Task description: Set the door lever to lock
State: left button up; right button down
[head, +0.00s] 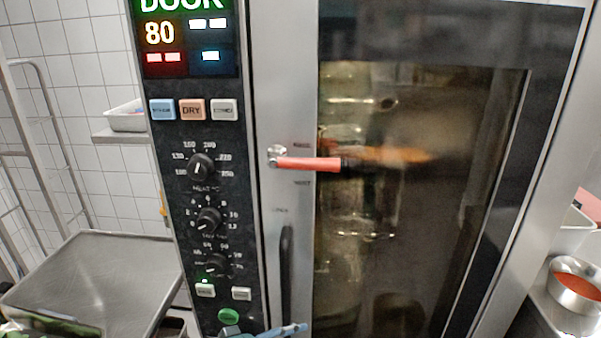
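The door lever (312,163) is a red-orange bar on a round silver pivot at the left edge of the oven door (420,70). It lies nearly horizontal and points right, across the door frame to the glass, with a dark part at its right end. Small labels sit above and below it, too blurred to read for certain. The door looks closed. The display (187,35) shows "DOOR", cut off at the top, and "80". I cannot make out either of my grippers in the head view, and nothing is seen touching the lever.
The control panel (238,270) with knobs and buttons is left of the lever. A dark vertical handle (287,270) is below it. A pale blue object (283,330) shows at the bottom edge. A metal tray (95,285) is lower left; a pan of red food (577,287) is right.

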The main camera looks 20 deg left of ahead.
pick_arm(q)
notch_tip(320, 180, up, 21)
jog(key=w+n+t+h, duration=0.1)
jog(key=w+t+h, duration=0.1)
jog(key=t+h, duration=0.2)
jog(key=n+t+h, duration=0.2)
jog(key=t, duration=0.2)
send_near(313, 164)
jog(key=p+x, duration=0.6)
jog(key=x, duration=0.3)
jog(key=shift+w+d+r+p, duration=0.15)
jog(key=shift+w+r+p, duration=0.05)
jog(key=shift+w+p, duration=0.1)
jog(key=shift+w+d, duration=0.35)
jog(key=shift+w, duration=0.1)
grip_shut()
